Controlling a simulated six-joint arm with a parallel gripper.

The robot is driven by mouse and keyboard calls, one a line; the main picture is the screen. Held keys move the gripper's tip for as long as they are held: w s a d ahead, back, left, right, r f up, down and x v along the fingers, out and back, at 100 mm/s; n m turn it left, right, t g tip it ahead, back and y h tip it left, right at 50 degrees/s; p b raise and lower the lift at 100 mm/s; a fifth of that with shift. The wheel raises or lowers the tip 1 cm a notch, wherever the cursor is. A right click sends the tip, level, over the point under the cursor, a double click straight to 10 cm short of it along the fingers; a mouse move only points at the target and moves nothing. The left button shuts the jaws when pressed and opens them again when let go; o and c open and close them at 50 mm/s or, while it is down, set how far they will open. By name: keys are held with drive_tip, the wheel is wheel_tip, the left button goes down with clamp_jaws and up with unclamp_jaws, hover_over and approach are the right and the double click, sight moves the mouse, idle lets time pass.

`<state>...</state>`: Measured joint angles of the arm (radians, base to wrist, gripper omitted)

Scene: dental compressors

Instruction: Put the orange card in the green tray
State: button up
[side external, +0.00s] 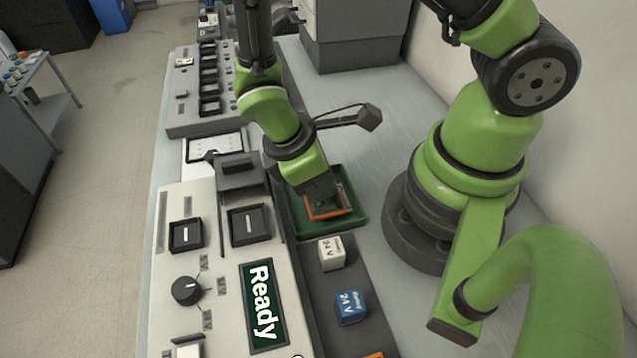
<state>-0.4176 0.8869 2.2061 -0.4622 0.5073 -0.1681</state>
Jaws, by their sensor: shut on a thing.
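The orange card (341,210) shows as an orange-edged piece under my gripper (325,196), within the outline of the green tray (356,221). My gripper points down over the tray and is shut on the card. The gripper and wrist hide the card's upper left part and much of the tray's far side. I cannot tell whether the card touches the tray floor.
A white block (332,252) and a blue block (350,306) marked 24 V sit on a dark strip in front of the tray. A control panel (215,270) with a "Ready" display (263,307) stands to the left. An orange piece (375,355) shows at the bottom edge.

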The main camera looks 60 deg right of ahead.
drive_tip(key=shift+f, duration=1)
drive_tip(key=shift+f, duration=0.1)
drive_tip(key=o, duration=1)
drive_tip(key=v, duration=1.2)
drive_tip(key=shift+r, duration=0.2)
drive_tip(key=shift+s+d+r+m+t+y, duration=1)
drive_tip(key=shift+r+m+t, duration=0.95)
drive_tip(key=shift+r, duration=1)
drive_tip(key=shift+s+d+r+m+t+y, duration=0.75)
drive_tip(key=shift+s+d+r+m+t, duration=0.5)
drive_tip(key=shift+r+m, duration=1.45)
drive_tip(key=shift+s+d+r+m+t+y, duration=0.85)
drive_tip(key=shift+s+r+m+t, duration=0.85)
drive_tip(key=shift+r, duration=1.55)
